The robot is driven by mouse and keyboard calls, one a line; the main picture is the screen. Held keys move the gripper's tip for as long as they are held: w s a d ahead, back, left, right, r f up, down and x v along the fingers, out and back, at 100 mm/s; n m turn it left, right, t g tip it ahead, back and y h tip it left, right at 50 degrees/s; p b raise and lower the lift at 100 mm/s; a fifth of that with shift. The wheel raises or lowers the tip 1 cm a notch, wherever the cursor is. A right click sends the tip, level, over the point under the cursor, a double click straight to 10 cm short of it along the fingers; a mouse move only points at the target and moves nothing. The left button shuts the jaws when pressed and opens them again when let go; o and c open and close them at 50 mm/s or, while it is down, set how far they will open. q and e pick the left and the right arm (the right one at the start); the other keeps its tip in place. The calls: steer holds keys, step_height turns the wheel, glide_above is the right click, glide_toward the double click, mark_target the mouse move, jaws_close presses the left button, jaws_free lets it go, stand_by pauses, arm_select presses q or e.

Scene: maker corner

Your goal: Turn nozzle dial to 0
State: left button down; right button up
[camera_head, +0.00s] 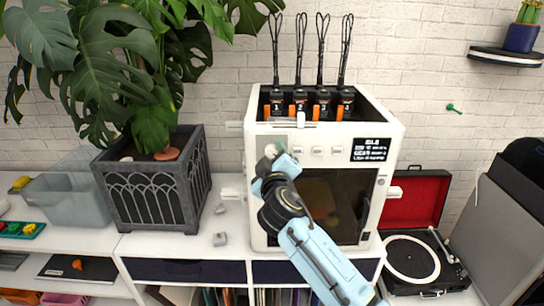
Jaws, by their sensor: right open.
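A white 3D printer (397,150) stands on the white shelf unit. Its front panel has a round dial (271,149) at the left, several small white controls to the right of it, and a black display (371,150) whose top line reads IDLE. My right gripper (273,162) is at the printer's front, just below the dial and partly over it. It is open, and I see nothing held in it. Whether it touches the dial, and which number the dial points to, I cannot tell. My left gripper is not in view.
Several numbered black units with orange tabs (277,100) sit on top of the printer. A dark planter (150,190) with a large plant stands to the left. A record player (411,258) is at the right. Small grey pieces (220,239) lie on the shelf top left of the printer.

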steer(key=shift+w, duration=0.2)
steer(key=c, duration=1)
steer(key=shift+o, duration=0.2)
